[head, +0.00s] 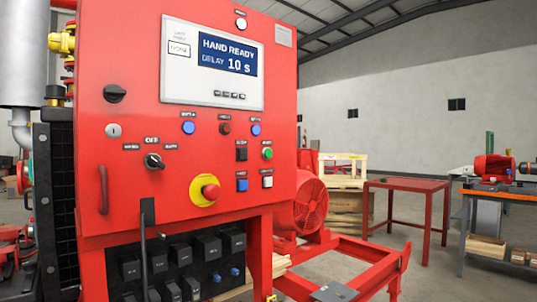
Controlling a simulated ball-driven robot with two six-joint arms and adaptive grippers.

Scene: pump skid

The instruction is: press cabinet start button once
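The red control cabinet (130,70) fills the left and middle of the head view, its front facing me at a slight angle. Its screen (212,62) reads "HAND READY" and "DELAY 10 S". A green round button (267,153) sits at the right of the panel; its label is too small to read, so I cannot confirm it is the start button. Neither of my grippers is in view.
A red emergency stop (209,192) on a yellow ring stands out below the selector switch (153,161). A red handle (103,190) projects at the left. A red table (405,184) and a workbench (510,190) stand farther right, with open floor between.

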